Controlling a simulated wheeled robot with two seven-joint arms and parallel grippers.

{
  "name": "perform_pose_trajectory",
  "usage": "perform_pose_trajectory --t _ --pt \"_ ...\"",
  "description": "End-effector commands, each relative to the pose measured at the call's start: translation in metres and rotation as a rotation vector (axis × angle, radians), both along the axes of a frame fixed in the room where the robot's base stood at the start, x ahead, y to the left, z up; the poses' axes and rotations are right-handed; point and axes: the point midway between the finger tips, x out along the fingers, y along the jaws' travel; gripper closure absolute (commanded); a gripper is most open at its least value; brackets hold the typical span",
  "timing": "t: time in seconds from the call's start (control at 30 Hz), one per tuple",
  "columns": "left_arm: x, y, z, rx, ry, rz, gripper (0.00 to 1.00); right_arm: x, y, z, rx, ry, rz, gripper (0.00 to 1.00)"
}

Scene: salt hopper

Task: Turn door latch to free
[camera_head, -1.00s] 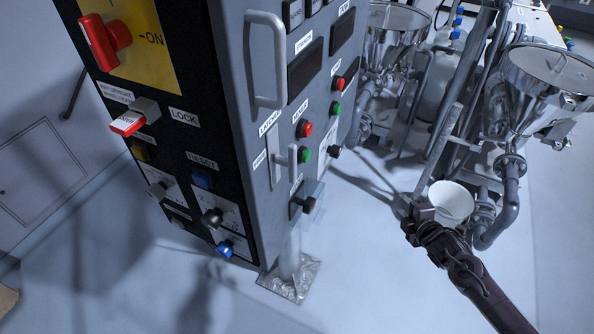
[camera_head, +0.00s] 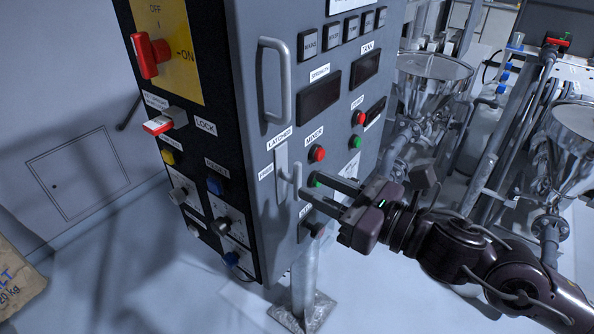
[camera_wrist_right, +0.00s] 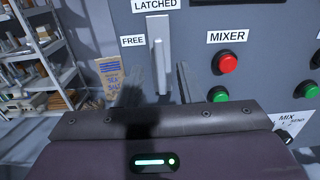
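The door latch (camera_head: 281,170) is a light grey plate with a protruding handle on the grey side face of the control cabinet. The LATCHED label is above it and the FREE label to its left. In the right wrist view the latch (camera_wrist_right: 158,45) shows as an upright pale bar, its lower end near the gripper. My right gripper (camera_head: 310,184) is just right of the latch handle, its two fingers apart and pointing at the panel. I see nothing held between them; whether a finger touches the handle cannot be told. My left gripper is not in view.
A red MIXER button (camera_head: 317,153) and a green button (camera_wrist_right: 218,94) sit right of the latch. A fixed door handle (camera_head: 274,80) is above. A dark knob (camera_head: 313,229) sticks out below the gripper. Steel hoppers (camera_head: 433,80) stand to the right.

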Motion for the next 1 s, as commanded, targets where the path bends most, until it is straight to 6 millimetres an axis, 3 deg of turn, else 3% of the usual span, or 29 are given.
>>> perform_pose_trajectory --t 0.1,0.4,0.77,1.0 --pt "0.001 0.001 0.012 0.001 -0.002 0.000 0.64 0.011 0.014 0.005 0.007 0.001 -0.001 0.67" --pt "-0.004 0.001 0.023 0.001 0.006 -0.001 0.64 0.029 0.038 0.002 0.003 0.001 -0.002 0.67" --pt "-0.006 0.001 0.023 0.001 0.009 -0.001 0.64 0.031 0.041 0.000 0.001 0.002 -0.002 0.67" --pt "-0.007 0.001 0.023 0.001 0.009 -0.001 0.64 0.031 0.041 0.000 0.002 0.001 -0.002 0.99"
